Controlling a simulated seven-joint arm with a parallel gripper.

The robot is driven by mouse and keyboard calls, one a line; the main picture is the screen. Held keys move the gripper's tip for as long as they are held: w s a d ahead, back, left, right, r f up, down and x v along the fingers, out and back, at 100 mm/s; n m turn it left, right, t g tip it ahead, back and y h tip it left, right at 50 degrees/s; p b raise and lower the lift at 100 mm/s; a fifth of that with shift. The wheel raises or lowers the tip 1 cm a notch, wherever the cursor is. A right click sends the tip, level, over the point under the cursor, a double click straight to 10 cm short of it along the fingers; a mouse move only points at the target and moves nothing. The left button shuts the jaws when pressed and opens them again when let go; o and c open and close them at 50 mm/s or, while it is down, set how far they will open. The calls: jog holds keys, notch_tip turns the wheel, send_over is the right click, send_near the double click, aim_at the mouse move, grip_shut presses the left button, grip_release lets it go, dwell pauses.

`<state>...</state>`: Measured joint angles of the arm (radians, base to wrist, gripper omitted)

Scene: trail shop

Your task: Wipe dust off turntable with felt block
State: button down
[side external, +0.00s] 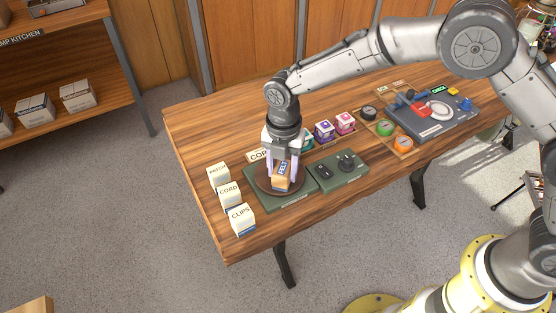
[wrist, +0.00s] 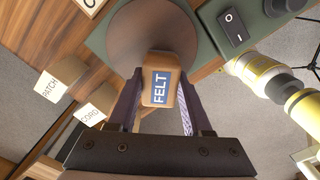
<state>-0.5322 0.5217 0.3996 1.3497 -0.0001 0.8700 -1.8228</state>
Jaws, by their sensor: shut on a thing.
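The felt block (side external: 281,177) is a tan block with a blue label reading FELT. My gripper (side external: 282,172) is shut on it, and the wrist view shows the block (wrist: 160,80) between the two fingers (wrist: 160,100). The turntable (side external: 263,184) is a dark brown disc on a green base (side external: 262,203). In the wrist view the disc (wrist: 150,30) lies behind the block. The block is over the disc; I cannot tell whether it touches. No dust can be made out, and the gripper and block hide part of the disc.
White boxes marked PATCH (side external: 218,177), CORD (side external: 230,195) and CLIPS (side external: 241,220) stand at the left edge. A green switch panel (side external: 340,170) adjoins the base on the right. Small purple and pink boxes (side external: 325,131), tape rolls (side external: 385,128) and a grey tray (side external: 432,121) sit farther right.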

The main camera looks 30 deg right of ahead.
jog(key=shift+s, duration=0.6)
jog(key=shift+r, duration=4.1)
